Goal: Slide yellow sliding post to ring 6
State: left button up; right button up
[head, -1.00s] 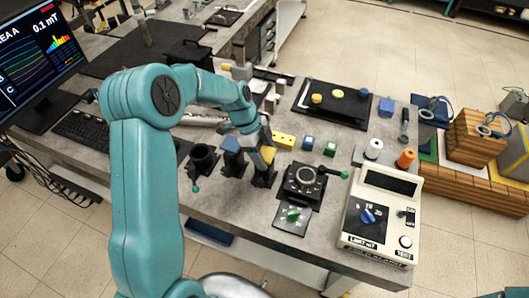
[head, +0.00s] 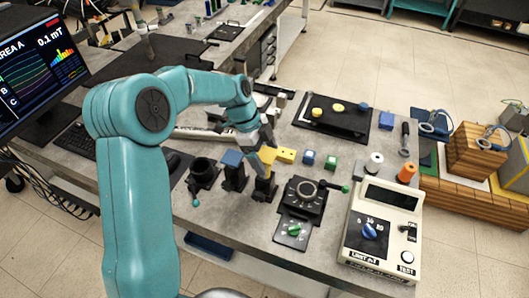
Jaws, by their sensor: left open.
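A yellow post top (head: 267,159) sits on a dark stand (head: 264,187) at the middle of the bench. I take it for the yellow sliding post. My left gripper (head: 264,146) is open, pointing down right at the yellow top. Its fingers partly cover the yellow part, and I cannot tell whether they touch it. A blue-topped dark stand (head: 234,171) and a dark round-mouthed stand (head: 202,171) are to its left. I cannot make out a ring marked 6. My right gripper is not in view.
A black tray (head: 340,127) lies behind.

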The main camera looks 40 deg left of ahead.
pick_arm(q)
jog(key=b+v, duration=0.1)
jog(key=v, duration=1.5)
jog(key=shift+a+r, duration=0.15)
jog(key=shift+a, duration=0.05)
jog(key=shift+s, duration=0.1)
